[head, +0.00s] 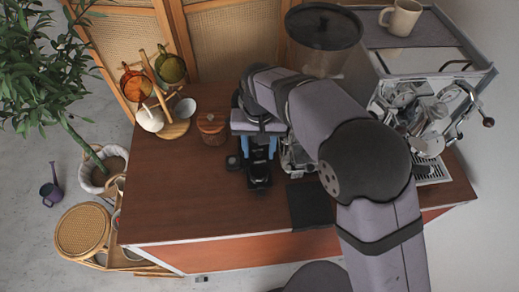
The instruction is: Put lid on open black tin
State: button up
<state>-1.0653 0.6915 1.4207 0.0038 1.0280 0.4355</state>
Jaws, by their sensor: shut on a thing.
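My gripper (259,155) points down over the wooden counter, its two blue fingers closed around a small dark thing, apparently the black lid. The lid's shape is mostly hidden by the fingers and my wrist. A black object (259,179) sits on the counter just below and in front of the fingertips. I cannot tell whether the held thing touches it. A small round black item (233,162), possibly the tin, stands just left of the fingers. It is too small to tell if it is open.
A brown jar (211,127) stands behind left on the counter (165,205). A cup rack (172,128) is at the back left. A black mat (310,205) lies right of the gripper. The grinder (323,30) and espresso machine (430,75) stand at the right. The front left counter is clear.

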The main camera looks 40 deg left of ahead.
jog(key=shift+f, duration=0.25)
notch_tip(320, 180, down, 4)
jog(key=b, duration=0.4)
jog(key=shift+f+b, duration=0.35)
jog(key=shift+f, duration=0.6)
jog(key=shift+p, duration=0.35)
dwell(0.7)
jog(key=shift+f, duration=0.15)
dwell(1.7)
jog(key=o, duration=1.6)
